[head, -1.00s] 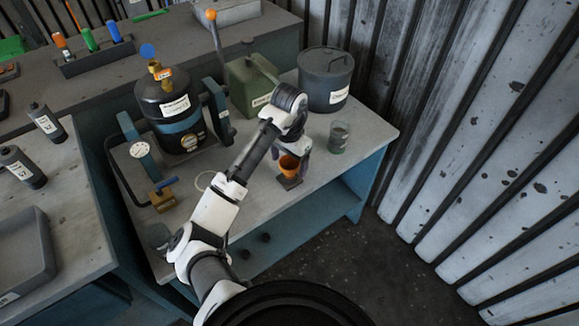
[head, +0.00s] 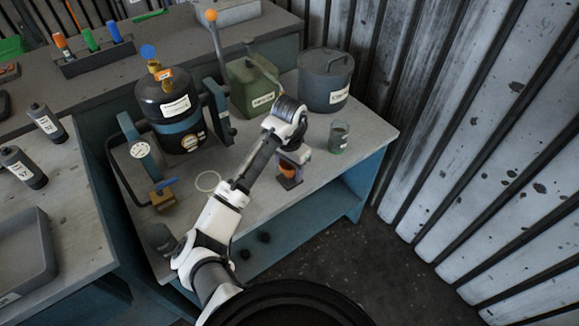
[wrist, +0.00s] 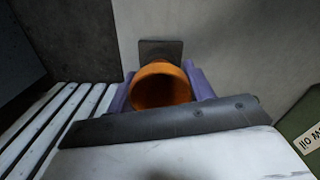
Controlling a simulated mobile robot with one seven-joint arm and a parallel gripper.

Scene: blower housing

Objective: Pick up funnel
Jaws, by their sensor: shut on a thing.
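The orange funnel (head: 288,170) is at the front edge of the grey bench, at its small dark stand (head: 289,184). My gripper (head: 290,163) is over it and hides much of it in the head view. In the wrist view, the funnel's open mouth (wrist: 161,88) sits between the two purple fingers of my gripper (wrist: 161,90), which are shut on it. The dark plate of the stand (wrist: 161,48) shows just beyond the funnel. I cannot tell whether the funnel still touches the stand.
A glass beaker (head: 338,137) stands just right of my gripper. A grey lidded pot (head: 325,80) and a green can (head: 252,88) stand behind. A dark blower housing (head: 171,105) is at the left. The bench front between them is mostly clear.

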